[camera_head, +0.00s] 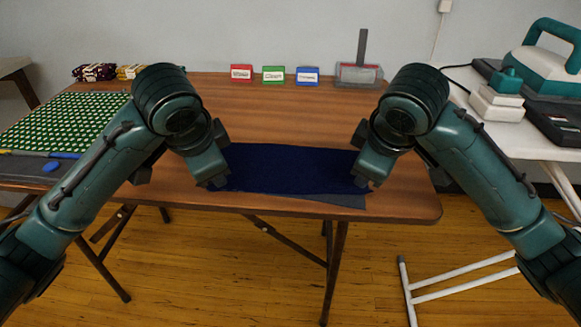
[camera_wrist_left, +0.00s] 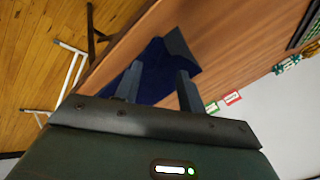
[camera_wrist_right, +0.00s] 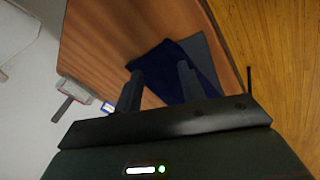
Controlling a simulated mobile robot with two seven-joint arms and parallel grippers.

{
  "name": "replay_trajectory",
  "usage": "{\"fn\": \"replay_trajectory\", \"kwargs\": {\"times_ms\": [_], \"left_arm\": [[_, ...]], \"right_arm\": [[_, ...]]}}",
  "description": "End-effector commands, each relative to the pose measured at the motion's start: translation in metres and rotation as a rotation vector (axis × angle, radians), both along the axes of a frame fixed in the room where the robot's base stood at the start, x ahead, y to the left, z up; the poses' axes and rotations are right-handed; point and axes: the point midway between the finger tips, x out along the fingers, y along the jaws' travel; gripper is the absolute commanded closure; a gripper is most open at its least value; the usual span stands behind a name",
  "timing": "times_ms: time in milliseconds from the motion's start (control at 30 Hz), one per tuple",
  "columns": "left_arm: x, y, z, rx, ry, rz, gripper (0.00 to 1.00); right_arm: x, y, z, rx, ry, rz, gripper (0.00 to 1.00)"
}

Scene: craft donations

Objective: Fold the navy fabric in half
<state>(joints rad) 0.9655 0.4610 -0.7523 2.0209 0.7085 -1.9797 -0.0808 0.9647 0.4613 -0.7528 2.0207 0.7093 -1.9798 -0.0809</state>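The navy fabric (camera_head: 290,168) lies as a wide dark strip near the front edge of the wooden table. A grey piece (camera_head: 345,201) shows along its front right; I cannot tell if it is a mat or the fabric's other side. My left gripper (camera_head: 216,184) is at the fabric's left end and my right gripper (camera_head: 364,184) at its right end. In the left wrist view the fingers (camera_wrist_left: 158,72) stand apart with fabric (camera_wrist_left: 155,72) beyond them. In the right wrist view the fingers (camera_wrist_right: 160,70) are also apart, over the fabric (camera_wrist_right: 165,60). Finger contact is unclear.
Red (camera_head: 241,74), green (camera_head: 273,75) and blue (camera_head: 307,75) labels stand at the table's back, beside a grey holder (camera_head: 358,75). Green patterned cloth (camera_head: 70,120) lies on the left. A white table (camera_head: 520,140) with a teal machine (camera_head: 545,62) is right. The table behind the fabric is clear.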

Motion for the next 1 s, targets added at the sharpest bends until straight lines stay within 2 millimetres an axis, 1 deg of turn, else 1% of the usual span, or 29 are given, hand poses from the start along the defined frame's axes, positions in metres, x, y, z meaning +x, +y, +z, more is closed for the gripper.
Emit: {"fn": "replay_trajectory", "kwargs": {"times_ms": [33,200,433,567,767,867,1000], "left_arm": [[-0.005,0.000,0.009,0.002,-0.007,-0.002,0.60],[-0.022,0.001,0.031,0.004,-0.009,-0.002,0.60],[-0.043,0.001,0.054,0.003,-0.003,-0.001,0.60],[-0.048,0.000,0.058,0.002,0.001,0.000,0.60],[-0.048,0.000,0.058,0.002,0.002,0.000,0.61],[-0.046,0.000,0.058,0.001,0.002,-0.003,0.69],[-0.036,0.000,0.056,-0.002,-0.001,-0.029,0.80]], "right_arm": [[-0.005,-0.001,0.009,-0.002,-0.008,0.002,0.60],[-0.022,-0.001,0.031,-0.005,-0.011,0.002,0.60],[-0.042,0.000,0.055,-0.002,-0.006,0.001,0.60],[-0.047,0.000,0.059,-0.002,-0.001,0.000,0.60],[-0.047,0.000,0.059,-0.001,0.000,-0.001,0.61],[-0.046,0.001,0.058,0.000,-0.001,0.003,0.69],[-0.035,0.008,0.057,0.003,-0.004,0.029,0.80]]}}
